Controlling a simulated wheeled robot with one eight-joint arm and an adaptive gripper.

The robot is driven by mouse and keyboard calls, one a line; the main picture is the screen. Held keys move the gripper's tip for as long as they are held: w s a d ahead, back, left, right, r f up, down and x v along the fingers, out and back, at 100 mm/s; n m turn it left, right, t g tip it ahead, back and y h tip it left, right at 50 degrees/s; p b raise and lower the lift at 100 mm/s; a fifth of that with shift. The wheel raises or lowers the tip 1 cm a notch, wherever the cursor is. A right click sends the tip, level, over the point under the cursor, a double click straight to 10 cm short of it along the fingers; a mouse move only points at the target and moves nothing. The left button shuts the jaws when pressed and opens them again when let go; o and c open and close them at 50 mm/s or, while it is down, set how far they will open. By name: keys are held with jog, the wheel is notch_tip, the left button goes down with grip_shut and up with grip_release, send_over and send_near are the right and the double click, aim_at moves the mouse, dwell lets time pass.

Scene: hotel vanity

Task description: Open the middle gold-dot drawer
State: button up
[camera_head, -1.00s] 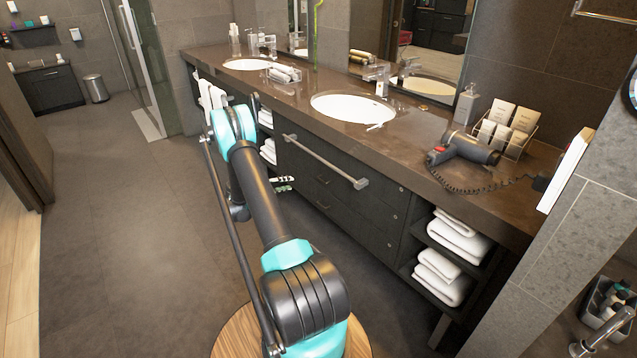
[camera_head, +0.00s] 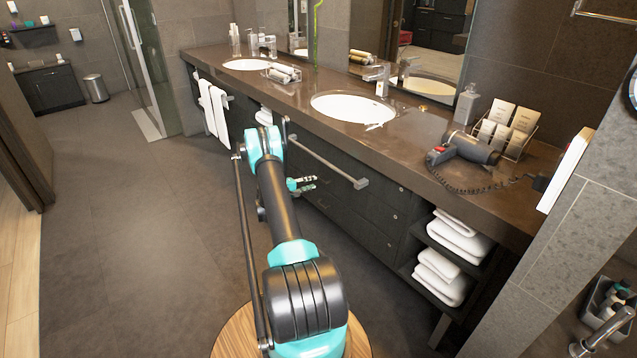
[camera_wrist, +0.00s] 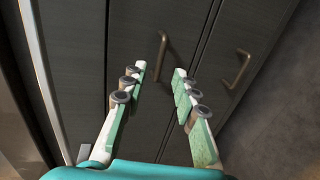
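The dark drawer front (camera_head: 345,198) is below the vanity counter, with small round dots along its right side; their colour is too small to tell. In the wrist view, a bronze bar handle (camera_wrist: 163,52) sits on one dark front, and a second handle (camera_wrist: 238,68) sits on the front to its right. My gripper (camera_wrist: 159,69) is open and empty. Its fingertips point at the fronts, with the first handle just beyond and between them; contact is not visible. In the head view my gripper (camera_head: 303,184) is beside the drawers, partly hidden by my arm.
A metal towel bar (camera_head: 325,163) runs along the vanity front above the drawers; it also shows at the left of the wrist view (camera_wrist: 42,75). Open shelves with white towels (camera_head: 440,277) are to the right. A hair dryer (camera_head: 466,149) lies on the counter. The floor at left is clear.

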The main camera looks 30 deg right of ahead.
jog(key=shift+x, duration=2.55)
jog(key=shift+w, duration=0.1)
jog(key=shift+c, duration=0.6)
grip_shut()
